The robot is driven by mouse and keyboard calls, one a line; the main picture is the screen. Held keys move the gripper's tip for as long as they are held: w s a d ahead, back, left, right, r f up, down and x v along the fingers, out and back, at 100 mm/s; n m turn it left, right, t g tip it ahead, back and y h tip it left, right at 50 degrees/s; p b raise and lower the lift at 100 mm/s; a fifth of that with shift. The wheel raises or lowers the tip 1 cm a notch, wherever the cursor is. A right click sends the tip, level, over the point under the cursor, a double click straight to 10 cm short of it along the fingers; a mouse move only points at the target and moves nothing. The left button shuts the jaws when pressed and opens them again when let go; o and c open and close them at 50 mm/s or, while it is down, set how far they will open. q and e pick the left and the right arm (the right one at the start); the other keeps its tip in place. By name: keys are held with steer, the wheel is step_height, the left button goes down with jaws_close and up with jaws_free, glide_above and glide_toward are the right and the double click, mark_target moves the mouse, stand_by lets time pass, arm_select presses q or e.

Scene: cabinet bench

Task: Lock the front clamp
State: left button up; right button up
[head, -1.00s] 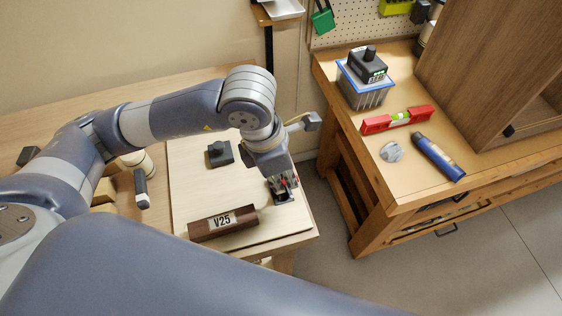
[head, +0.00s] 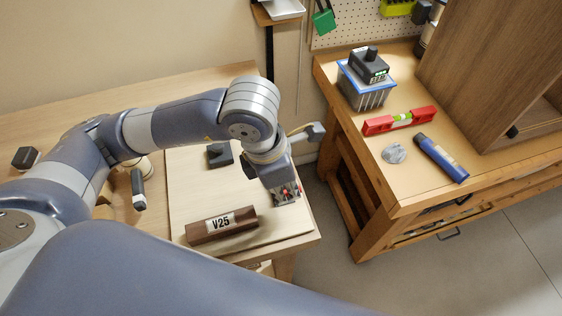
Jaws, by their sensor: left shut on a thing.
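My left gripper (head: 287,197) reaches down to the right side of a pale board on the bench, close to its right edge. It is shut on the front clamp, and bits of red (head: 284,190) show between the fingers. The fingers hide most of the clamp, so I cannot tell the angle of its handle. A second dark clamp-like block (head: 220,154) stands farther back on the board, apart from the gripper. My right gripper is not in view.
A brown block labelled V25 (head: 221,225) lies on the board (head: 190,180) left of the gripper. A dark-headed tool (head: 138,190) lies left of the board. The right workbench holds a red level (head: 400,121), a blue cylinder (head: 441,158) and a grey disc (head: 394,153).

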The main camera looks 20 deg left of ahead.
arm_select(q)
steer(key=shift+s+d+f+b, duration=0.3)
steer(key=shift+f+b, duration=0.1)
steer(key=shift+f, duration=0.2)
steer(key=shift+r, duration=0.1)
steer(key=shift+s+d+f+b, duration=0.15)
steer(key=shift+s+f+b, duration=0.2)
steer(key=shift+f+b, duration=0.5)
steer(key=o, duration=0.6)
steer(key=shift+s+r, duration=0.1)
steer(key=shift+r, duration=0.05)
steer(key=shift+o, duration=0.2)
steer(key=shift+w+r+p, duration=0.2)
steer(key=shift+r+p, duration=0.2)
steer(key=shift+r, duration=0.15)
steer(key=shift+w+r+p, duration=0.2)
steer(key=shift+r+p, duration=0.2)
steer(key=shift+r, duration=0.15)
steer(key=shift+d+p+v, duration=0.2)
steer(key=shift+p+v, duration=0.45)
steer(key=shift+v, duration=0.55)
steer(key=shift+d+p+v, duration=0.2)
steer(key=shift+p+v, duration=0.45)
steer(key=shift+v, duration=0.55)
steer(key=shift+w, duration=0.1)
